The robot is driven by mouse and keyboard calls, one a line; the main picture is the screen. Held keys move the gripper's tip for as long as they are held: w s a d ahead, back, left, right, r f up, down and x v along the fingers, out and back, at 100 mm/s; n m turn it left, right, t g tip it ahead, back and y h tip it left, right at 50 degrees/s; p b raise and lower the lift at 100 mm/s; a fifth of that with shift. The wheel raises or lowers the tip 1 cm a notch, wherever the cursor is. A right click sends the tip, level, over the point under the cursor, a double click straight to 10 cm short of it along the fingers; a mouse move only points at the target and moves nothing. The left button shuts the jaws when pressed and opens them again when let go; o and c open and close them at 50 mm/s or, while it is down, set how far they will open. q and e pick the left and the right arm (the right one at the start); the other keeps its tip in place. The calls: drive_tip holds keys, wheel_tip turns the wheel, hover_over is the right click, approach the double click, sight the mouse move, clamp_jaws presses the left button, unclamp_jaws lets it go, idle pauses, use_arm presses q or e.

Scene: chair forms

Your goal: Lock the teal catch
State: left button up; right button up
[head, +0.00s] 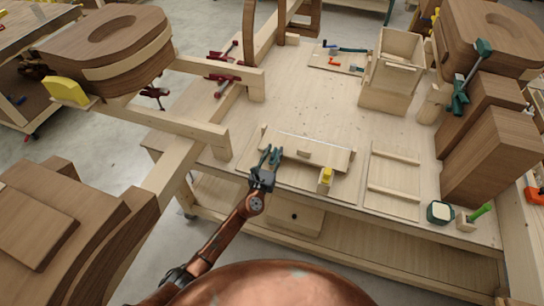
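My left gripper (270,154) comes in from the lower left over the front edge of the workbench. Its two dark teal-toned prongs point away from me, with a gap between their tips. They are at the left front of a pale wooden jig (312,148). No teal catch stands out clearly from the prongs there, so it may be hidden or blend in with them. I cannot tell whether the gripper touches it. A yellow catch (326,175) sits on a small block at the jig's right front. My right gripper is not in view.
A ribbed wooden panel (394,180) lies right of the jig. A teal clamp (460,97) stands by dark wood blocks (490,155) at the right. A wooden box (393,68) is at the back. A dark device (440,212) sits near the front right corner. The bench middle is mostly clear.

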use_arm(q)
drive_tip(key=v, duration=1.1)
drive_tip(key=shift+s, duration=0.4)
drive_tip(key=shift+a, duration=0.1)
